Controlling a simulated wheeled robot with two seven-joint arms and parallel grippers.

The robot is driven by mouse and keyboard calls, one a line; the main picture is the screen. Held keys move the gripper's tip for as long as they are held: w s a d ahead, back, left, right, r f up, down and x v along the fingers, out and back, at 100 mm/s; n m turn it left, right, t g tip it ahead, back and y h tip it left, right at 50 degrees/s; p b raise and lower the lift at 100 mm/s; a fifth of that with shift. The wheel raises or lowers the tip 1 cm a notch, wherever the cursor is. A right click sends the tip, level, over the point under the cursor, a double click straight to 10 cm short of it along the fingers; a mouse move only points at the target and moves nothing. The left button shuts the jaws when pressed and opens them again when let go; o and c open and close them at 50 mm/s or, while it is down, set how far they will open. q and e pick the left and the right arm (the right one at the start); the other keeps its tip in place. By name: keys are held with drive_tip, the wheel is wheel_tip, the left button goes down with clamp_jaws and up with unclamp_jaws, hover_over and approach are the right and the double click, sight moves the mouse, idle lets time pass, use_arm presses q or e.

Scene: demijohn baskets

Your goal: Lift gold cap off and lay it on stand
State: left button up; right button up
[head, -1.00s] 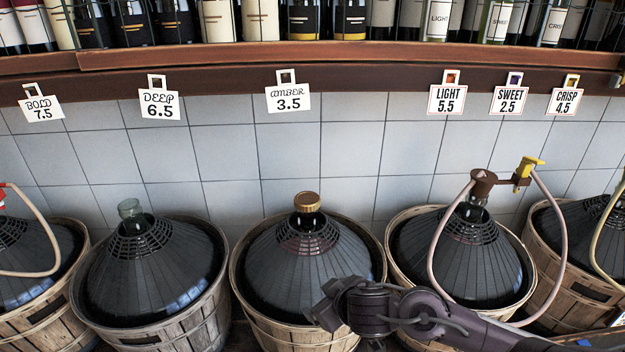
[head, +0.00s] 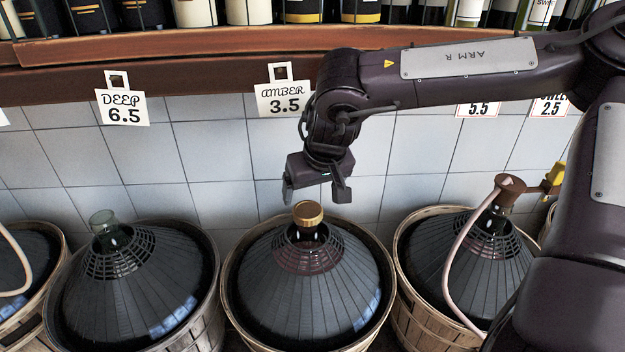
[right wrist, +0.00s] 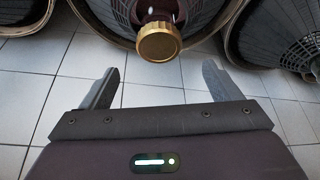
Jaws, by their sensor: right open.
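The gold cap (head: 308,213) sits on the neck of the middle demijohn (head: 308,285), under the AMBER 3.5 tag. My right gripper (head: 316,194) is open and empty, just above and behind the cap in the head view, pointing down. In the right wrist view the gold cap (right wrist: 159,41) lies beyond the open fingers (right wrist: 158,85), a little ahead of the gap between them and not touching them. My left gripper is not in view. I cannot make out a stand in these frames.
A demijohn with an open glass neck (head: 104,222) stands to the left. A demijohn with a brown stopper (head: 510,184) and hose stands to the right. A wooden shelf (head: 230,55) with bottles and hanging tags, including the AMBER tag (head: 284,99), runs along the tiled wall above.

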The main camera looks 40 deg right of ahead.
sight(308, 209)
drive_tip(key=p+x, duration=0.2)
drive_tip(key=x, duration=0.4)
drive_tip(key=shift+d, duration=0.1)
drive_tip(key=shift+w+f+p, duration=0.25)
drive_tip(key=shift+f+p, duration=0.05)
drive_tip(key=shift+f, duration=0.4)
drive_tip(key=shift+c, duration=0.4)
drive_tip(key=c, duration=1)
